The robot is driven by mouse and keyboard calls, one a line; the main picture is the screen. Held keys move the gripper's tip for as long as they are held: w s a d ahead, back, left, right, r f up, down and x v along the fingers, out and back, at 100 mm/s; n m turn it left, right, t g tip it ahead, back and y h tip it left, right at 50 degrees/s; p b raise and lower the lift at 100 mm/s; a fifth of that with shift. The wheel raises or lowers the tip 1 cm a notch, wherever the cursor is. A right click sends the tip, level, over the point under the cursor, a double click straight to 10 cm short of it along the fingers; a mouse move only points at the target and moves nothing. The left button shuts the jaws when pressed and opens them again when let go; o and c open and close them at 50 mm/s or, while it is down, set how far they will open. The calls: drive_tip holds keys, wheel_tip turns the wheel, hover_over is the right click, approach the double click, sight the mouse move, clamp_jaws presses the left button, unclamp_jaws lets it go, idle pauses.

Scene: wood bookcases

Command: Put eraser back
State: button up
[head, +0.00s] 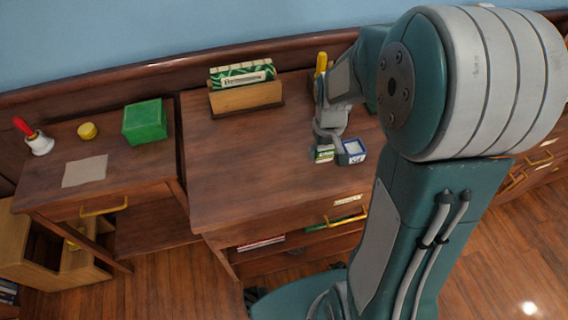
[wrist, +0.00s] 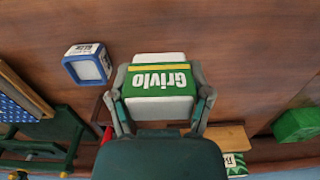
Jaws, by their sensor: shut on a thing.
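The eraser (wrist: 160,82) is a white block in a green sleeve lettered "Grivlo", with a yellow stripe. My gripper (wrist: 160,92) is shut on it, one finger against each side. In the head view the eraser (head: 324,154) shows small under my gripper (head: 328,139), over the right part of the desk top (head: 245,165). I cannot tell whether it touches the wood. A small blue and white box (head: 354,151) stands just right of it, apart from it; the wrist view shows the same box (wrist: 88,65) on the left.
A wooden holder (head: 246,97) with green-striped packets stands at the desk's back. A lower side table (head: 110,185) on the left carries a green box (head: 145,121), a yellow disc (head: 87,131), a red-handled bell (head: 38,142) and a paper sheet (head: 85,171). The desk's left and front are clear.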

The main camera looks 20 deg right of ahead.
hover_over(285, 168)
drive_tip(key=f, duration=0.6)
drive_tip(key=shift+s+f, duration=0.3)
drive_tip(key=shift+f, duration=0.05)
drive_tip(key=shift+w+d+f, duration=0.2)
drive_tip(key=shift+w+f, duration=0.1)
drive_tip(key=shift+f, duration=0.15)
wheel_tip(285, 168, down, 3)
drive_tip(key=shift+f, duration=0.15)
drive_tip(key=shift+a, duration=0.4)
drive_tip(key=o, duration=1.2)
drive_tip(key=shift+d+f, duration=0.1)
drive_tip(key=shift+d, duration=0.25)
drive_tip(key=shift+a, duration=0.1)
